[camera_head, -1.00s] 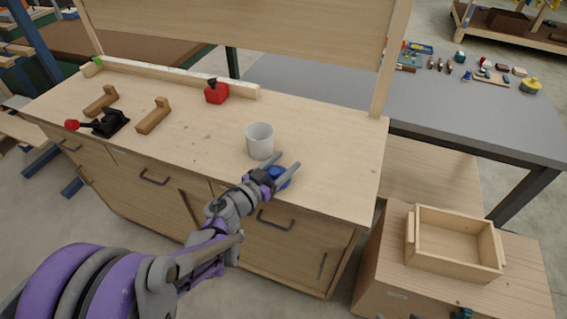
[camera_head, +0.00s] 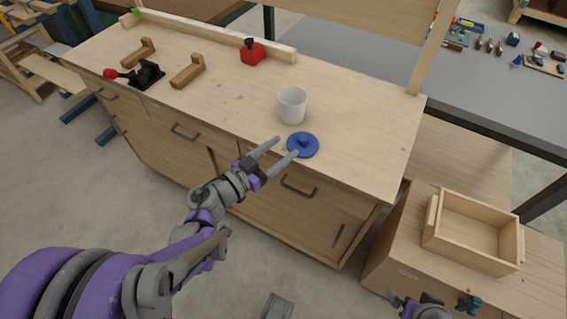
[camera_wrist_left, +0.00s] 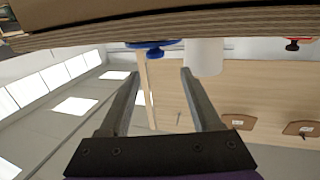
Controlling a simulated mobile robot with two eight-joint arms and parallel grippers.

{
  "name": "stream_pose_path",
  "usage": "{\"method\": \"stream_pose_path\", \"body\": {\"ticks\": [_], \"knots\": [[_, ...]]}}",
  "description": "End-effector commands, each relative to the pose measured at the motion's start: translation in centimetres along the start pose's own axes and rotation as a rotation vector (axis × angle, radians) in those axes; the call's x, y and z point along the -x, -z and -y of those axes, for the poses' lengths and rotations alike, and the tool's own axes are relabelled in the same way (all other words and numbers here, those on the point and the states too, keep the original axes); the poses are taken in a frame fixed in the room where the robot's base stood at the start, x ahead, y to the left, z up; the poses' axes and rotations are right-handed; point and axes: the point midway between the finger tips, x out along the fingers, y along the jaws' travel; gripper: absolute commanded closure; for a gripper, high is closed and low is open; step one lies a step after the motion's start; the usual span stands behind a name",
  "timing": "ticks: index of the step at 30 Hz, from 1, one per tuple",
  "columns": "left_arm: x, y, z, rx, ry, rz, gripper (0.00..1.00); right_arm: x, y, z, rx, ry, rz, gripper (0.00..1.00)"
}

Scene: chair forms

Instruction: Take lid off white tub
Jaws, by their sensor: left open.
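The white tub (camera_head: 292,105) stands upright and open-topped on the wooden workbench. The blue lid (camera_head: 303,145), with a raised knob, lies flat on the bench top in front of the tub, apart from it. My left gripper (camera_head: 287,147) is open and empty at the bench's front edge, its fingers pointing toward the lid. One fingertip is close to the lid's left edge; I cannot tell whether they touch. The left wrist view, upside down, shows the lid (camera_wrist_left: 152,46) and tub (camera_wrist_left: 203,58) beyond the parted fingers.
The workbench (camera_head: 235,110) also holds a red block (camera_head: 252,52), a black toggle clamp with a red knob (camera_head: 142,75) and two wooden brackets (camera_head: 188,72). A wooden tray (camera_head: 432,235) sits on a lower cabinet at right. The bench's right end is clear.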

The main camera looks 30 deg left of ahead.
Motion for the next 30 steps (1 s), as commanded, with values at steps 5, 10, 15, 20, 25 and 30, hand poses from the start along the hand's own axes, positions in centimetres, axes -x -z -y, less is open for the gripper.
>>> {"method": "stream_pose_path", "body": {"ticks": [5,10,15,20,25,30], "knots": [[0.0,3.0,2.7,-0.024,0.242,-0.04,0.36,0.0,0.0,0.0,0.0,0.0,0.0,0.0],[2.7,1.4,4.8,0.024,0.546,0.155,0.36,0.0,0.0,0.0,0.0,0.0,0.0,0.0],[7.2,-4.9,0.9,0.113,0.592,0.58,0.36,0.0,0.0,0.0,0.0,0.0,0.0,0.0],[11.5,-9.1,-5.9,0.167,0.426,0.923,0.36,0.0,0.0,0.0,0.0,0.0,0.0,0.0],[14.0,-10.5,-10.1,0.186,0.285,1.082,0.36,0.0,0.0,0.0,0.0,0.0,0.0,0.0],[14.3,-10.6,-10.6,0.188,0.265,1.102,0.36,0.0,0.0,0.0,0.0,0.0,0.0,0.0]]}}
